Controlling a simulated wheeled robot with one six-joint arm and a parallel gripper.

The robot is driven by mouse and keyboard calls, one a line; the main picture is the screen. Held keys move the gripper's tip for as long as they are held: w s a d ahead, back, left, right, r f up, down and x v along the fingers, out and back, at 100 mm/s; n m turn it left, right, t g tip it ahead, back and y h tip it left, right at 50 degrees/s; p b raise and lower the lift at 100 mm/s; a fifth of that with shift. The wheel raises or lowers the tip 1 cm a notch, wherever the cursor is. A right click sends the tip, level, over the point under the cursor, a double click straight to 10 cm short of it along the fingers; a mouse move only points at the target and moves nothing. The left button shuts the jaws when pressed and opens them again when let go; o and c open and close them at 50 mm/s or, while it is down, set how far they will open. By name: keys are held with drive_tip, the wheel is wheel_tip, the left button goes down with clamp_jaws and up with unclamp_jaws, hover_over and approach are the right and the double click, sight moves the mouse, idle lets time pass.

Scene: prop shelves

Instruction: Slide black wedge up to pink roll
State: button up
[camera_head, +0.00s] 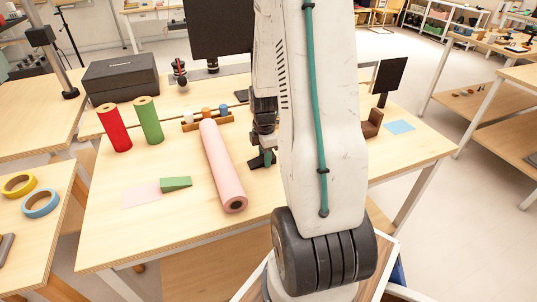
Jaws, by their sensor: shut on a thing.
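The pink roll (223,168) lies on its side on the middle table, its open end toward me. My gripper (264,149) points down just right of the roll, partly hidden by my arm. It is shut on a dark piece at the tabletop, which I take to be the black wedge (257,161). Its right side is hidden behind my arm. A narrow strip of table shows between this piece and the roll.
A green wedge (176,184) and a pink sheet (141,195) lie left of the roll. A red roll (114,128) and a green roll (148,121) stand behind them. A wooden rack (188,125) touches or nearly touches the roll's far end. The front left tabletop is clear.

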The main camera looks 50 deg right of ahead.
sight(249, 165)
drive_tip(key=shift+w+a, duration=0.5)
drive_tip(key=shift+a, duration=0.3)
drive_tip(key=shift+w+a, duration=0.45)
drive_tip(key=shift+a, duration=0.35)
drive_tip(key=shift+w+a, duration=0.5)
drive_tip(key=shift+a, duration=0.3)
drive_tip(key=shift+w+a, duration=0.25)
drive_tip(key=shift+a, duration=0.2)
idle(0.3)
drive_tip(key=o, duration=1)
drive_tip(key=shift+c, duration=0.2)
wheel_tip(249, 165, up, 8)
drive_tip(key=shift+f, duration=0.1)
